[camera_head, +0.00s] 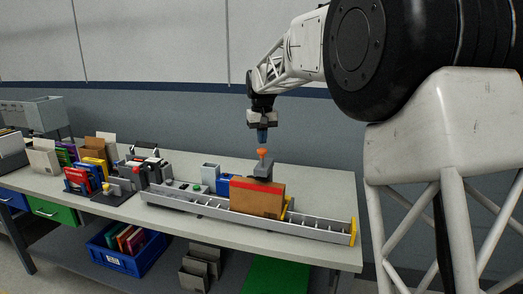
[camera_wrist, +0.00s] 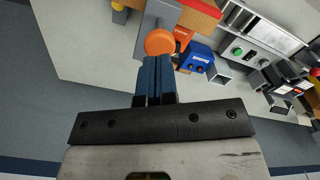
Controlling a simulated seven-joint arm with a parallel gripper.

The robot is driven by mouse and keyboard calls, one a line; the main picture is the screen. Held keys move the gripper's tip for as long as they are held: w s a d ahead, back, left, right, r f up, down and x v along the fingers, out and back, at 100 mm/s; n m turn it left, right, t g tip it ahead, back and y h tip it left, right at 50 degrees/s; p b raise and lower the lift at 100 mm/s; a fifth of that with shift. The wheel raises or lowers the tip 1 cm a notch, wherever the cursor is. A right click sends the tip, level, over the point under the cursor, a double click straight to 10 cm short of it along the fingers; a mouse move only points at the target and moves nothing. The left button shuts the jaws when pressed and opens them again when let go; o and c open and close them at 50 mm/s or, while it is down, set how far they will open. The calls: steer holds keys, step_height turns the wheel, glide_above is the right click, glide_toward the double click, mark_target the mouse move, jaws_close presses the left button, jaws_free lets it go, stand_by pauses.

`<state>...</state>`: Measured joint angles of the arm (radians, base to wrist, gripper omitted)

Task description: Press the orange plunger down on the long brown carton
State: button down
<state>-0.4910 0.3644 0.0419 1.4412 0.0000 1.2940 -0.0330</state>
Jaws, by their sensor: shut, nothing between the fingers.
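The brown carton (camera_head: 257,200) with a red top edge stands on the long grey conveyor-like rail on the table; a strip of it shows in the wrist view (camera_wrist: 201,14). The orange plunger (camera_head: 263,153) stands up from a grey block (camera_head: 263,170) at the carton's top; its round orange cap (camera_wrist: 159,41) shows in the wrist view. My gripper (camera_head: 262,138) is shut and empty, its blue fingers pointing down just above the plunger. In the wrist view the fingertips (camera_wrist: 157,62) are right beside the cap's edge; I cannot tell whether they touch it.
The grey rail (camera_head: 325,229) runs along the table front, with a yellow end plate (camera_head: 353,232). A blue box (camera_head: 226,184) and a grey bin (camera_head: 210,174) stand behind it. The table's right end (camera_head: 340,200) is clear.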

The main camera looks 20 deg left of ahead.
mark_target(262, 149)
steer(key=shift+f, duration=2.05)
stand_by(0.4)
steer(key=shift+r, duration=4.75)
